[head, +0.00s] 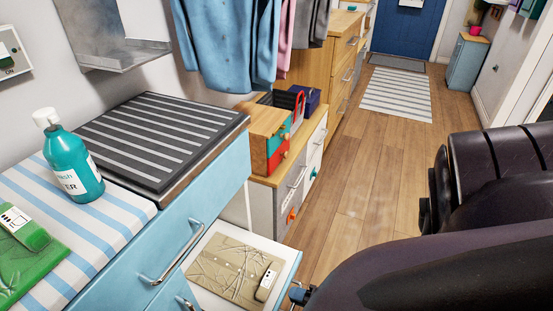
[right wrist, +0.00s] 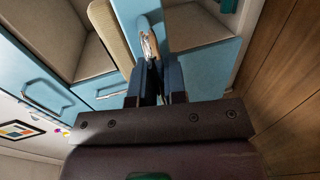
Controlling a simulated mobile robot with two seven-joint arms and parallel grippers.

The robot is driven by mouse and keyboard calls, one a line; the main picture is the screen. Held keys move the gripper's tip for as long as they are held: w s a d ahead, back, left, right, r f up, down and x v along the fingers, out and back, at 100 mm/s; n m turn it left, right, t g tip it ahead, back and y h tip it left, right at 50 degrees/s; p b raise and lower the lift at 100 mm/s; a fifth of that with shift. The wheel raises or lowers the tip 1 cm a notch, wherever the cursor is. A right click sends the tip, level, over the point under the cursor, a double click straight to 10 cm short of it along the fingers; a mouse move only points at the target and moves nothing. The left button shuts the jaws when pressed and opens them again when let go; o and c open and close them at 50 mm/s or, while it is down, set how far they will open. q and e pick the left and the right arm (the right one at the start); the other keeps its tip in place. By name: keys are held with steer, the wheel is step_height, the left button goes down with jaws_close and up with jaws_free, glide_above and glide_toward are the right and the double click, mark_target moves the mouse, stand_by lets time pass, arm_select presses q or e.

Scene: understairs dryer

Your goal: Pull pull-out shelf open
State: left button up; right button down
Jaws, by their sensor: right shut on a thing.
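The pull-out shelf (head: 290,258) sticks out from the light blue cabinet (head: 150,270), low on its right side. It has a pale rim, and a beige, creased-looking packet or sheet (head: 225,268) lies on it. My right gripper (head: 298,293) is at the shelf's outer edge, partly cut off and covered by my dark arm. In the right wrist view its fingers (right wrist: 149,85) are shut on a metal handle (right wrist: 148,45) on a light blue front. The fingertips hide part of the handle. My left gripper is not in view.
A wooden-topped drawer unit (head: 285,180) stands beyond the shelf. Hanging clothes (head: 230,40) are above. Wooden floor (head: 350,190) to the right is clear.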

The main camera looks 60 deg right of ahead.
steer(key=shift+f+v, duration=0.25)
steer(key=shift+v, duration=0.95)
steer(key=shift+f+v, duration=0.25)
steer(key=shift+v, duration=0.9)
steer(key=shift+s, duration=0.1)
steer(key=c, duration=1.2)
jaws_free()
steer(key=shift+s, duration=0.1)
steer(key=p+v, duration=0.1)
steer(key=v, duration=0.9)
steer(key=shift+s+d+r, duration=0.1)
steer(key=shift+s, duration=0.15)
